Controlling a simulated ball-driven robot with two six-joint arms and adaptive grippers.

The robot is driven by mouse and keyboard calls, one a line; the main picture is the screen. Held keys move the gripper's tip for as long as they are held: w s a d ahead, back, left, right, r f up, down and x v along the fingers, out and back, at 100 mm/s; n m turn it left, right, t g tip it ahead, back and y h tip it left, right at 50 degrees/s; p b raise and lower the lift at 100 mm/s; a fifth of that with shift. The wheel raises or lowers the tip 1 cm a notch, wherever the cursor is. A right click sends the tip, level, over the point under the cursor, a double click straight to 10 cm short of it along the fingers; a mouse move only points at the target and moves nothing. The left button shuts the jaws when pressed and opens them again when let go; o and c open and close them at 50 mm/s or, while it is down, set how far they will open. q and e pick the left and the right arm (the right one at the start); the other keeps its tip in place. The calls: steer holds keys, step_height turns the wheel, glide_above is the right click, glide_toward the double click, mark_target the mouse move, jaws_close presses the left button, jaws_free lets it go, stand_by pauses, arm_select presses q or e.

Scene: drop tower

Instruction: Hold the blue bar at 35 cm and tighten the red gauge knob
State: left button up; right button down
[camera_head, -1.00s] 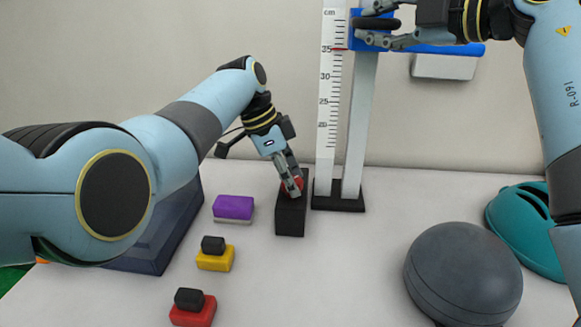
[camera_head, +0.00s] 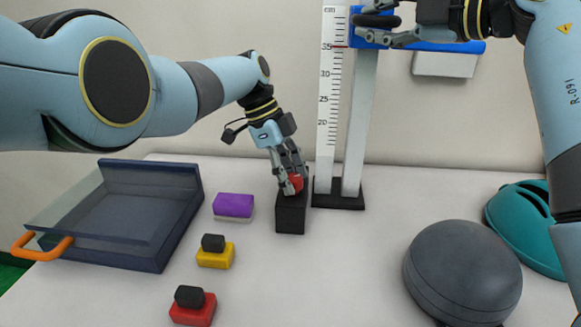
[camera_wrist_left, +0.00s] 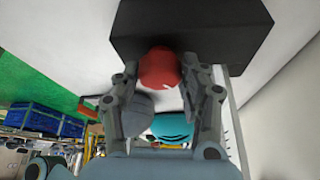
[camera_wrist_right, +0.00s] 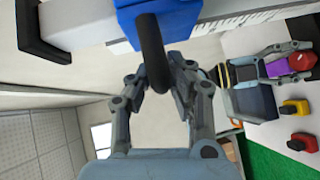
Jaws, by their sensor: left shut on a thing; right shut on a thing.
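The blue bar (camera_head: 455,47) sits high on the pale post, its red pointer (camera_head: 340,47) about level with the 35 mark on the scale (camera_head: 328,95). My right gripper (camera_head: 368,30) is shut on the bar's black handle (camera_wrist_right: 152,45). The red gauge knob (camera_head: 297,183) is on top of a black block (camera_head: 291,216). My left gripper (camera_head: 290,184) is shut on the knob from above, fingers on either side. The left wrist view shows the knob (camera_wrist_left: 160,68) between the fingertips, against the block.
Purple (camera_head: 234,206), yellow (camera_head: 215,257) and red (camera_head: 193,311) blocks stand left of the gauge block. A dark tray (camera_head: 135,215) with an orange handle is further left. A grey dome (camera_head: 462,268) and teal helmet (camera_head: 530,225) stand at right. The middle table is clear.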

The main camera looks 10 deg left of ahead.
arm_select(q)
steer(key=shift+w+a, duration=0.1)
steer(key=o, duration=1.2)
steer(key=shift+c, duration=0.2)
steer(key=v, duration=1.1)
steer(key=shift+r, duration=0.45)
steer(key=shift+w, duration=0.1)
